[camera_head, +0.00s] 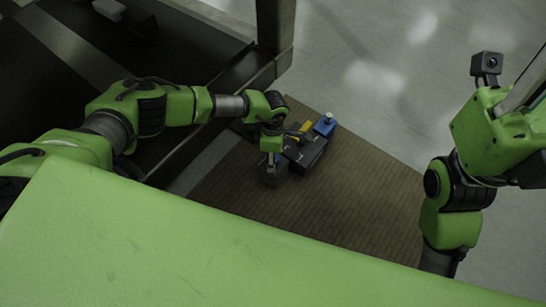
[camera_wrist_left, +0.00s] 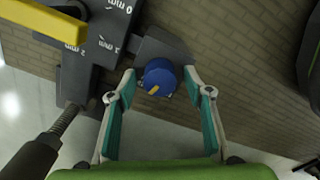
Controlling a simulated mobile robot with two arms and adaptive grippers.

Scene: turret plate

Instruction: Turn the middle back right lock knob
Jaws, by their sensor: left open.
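A round blue lock knob (camera_wrist_left: 160,77) with a yellow mark shows in the left wrist view, on a dark grey bracket of the turret plate (camera_wrist_left: 97,40). My left gripper (camera_wrist_left: 160,73) is open, with one teal-padded finger on each side of the knob; I see gaps between pads and knob. In the head view, my left gripper (camera_head: 271,160) points down at the near left end of the dark turret plate (camera_head: 306,153), and hides the knob there. My right arm stands at the right, and its gripper is not visible.
A yellow bar (camera_wrist_left: 40,20) and a threaded rod (camera_wrist_left: 62,122) lie left of the knob in the wrist view. In the head view, a blue part (camera_head: 325,126) sits at the plate's far end. The brown planked surface (camera_head: 350,200) around it is clear.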

